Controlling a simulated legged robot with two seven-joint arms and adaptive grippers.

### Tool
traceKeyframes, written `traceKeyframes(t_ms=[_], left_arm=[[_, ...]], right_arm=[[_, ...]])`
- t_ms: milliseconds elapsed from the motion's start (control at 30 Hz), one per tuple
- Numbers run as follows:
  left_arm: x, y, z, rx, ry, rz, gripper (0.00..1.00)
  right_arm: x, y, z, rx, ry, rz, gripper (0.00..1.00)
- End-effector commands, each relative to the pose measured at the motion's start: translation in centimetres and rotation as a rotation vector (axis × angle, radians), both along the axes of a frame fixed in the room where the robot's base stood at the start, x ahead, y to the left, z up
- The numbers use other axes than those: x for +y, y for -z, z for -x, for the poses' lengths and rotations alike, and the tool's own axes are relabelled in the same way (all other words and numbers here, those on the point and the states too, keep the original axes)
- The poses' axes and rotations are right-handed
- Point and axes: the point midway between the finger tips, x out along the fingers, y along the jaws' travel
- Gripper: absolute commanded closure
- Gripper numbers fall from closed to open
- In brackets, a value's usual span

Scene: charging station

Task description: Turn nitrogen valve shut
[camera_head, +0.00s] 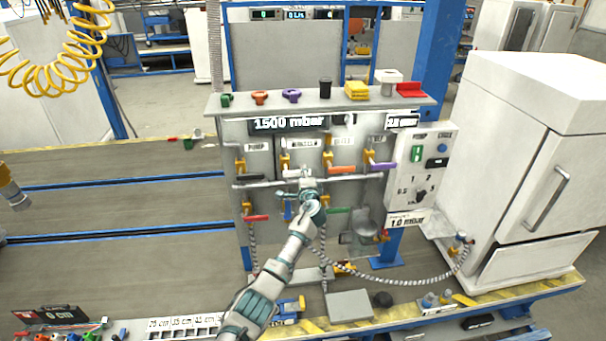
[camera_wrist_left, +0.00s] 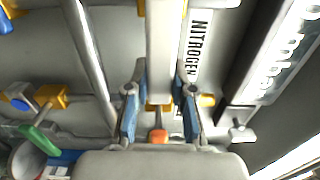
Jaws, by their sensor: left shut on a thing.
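The nitrogen valve's white handle (camera_head: 291,173) is on the upper row of the panel, below a label in the head view. In the left wrist view the white handle (camera_wrist_left: 163,40) runs up the picture beside the NITROGEN label (camera_wrist_left: 196,48). My left gripper (camera_head: 307,184) is at the panel, and its arm partly hides the valve area. In the left wrist view my left gripper (camera_wrist_left: 160,100) has its blue-padded fingers on both sides of the handle, shut on it. My right gripper is in neither view.
Valves with black (camera_head: 250,178), orange (camera_head: 345,168) and purple (camera_head: 381,166) handles share the row. Red (camera_head: 257,218) and green (camera_head: 338,210) handles are below. A shelf (camera_head: 320,104) with small objects tops the panel. A white cabinet (camera_head: 535,150) stands right.

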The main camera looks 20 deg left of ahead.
Motion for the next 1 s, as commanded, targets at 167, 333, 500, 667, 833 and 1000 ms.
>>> traceKeyframes(t_ms=[167,333,500,667,833,1000], left_arm=[[-0.1,0.3,0.0,0.006,0.002,-0.001,0.5],[0.0,0.2,0.1,0.004,0.001,0.0,0.5],[-0.2,0.1,0.4,0.001,0.0,0.0,0.5],[-1.0,0.2,1.5,0.0,0.001,0.0,0.5],[-2.6,0.3,4.0,0.001,0.003,0.0,0.5],[-4.4,0.4,6.9,0.003,0.003,0.001,0.5]], right_arm=[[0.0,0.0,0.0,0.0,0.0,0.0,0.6],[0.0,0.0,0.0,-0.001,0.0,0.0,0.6],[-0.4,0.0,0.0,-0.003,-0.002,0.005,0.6],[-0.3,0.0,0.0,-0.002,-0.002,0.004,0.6],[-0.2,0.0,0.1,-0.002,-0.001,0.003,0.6],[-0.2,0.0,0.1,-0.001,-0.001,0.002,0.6]])
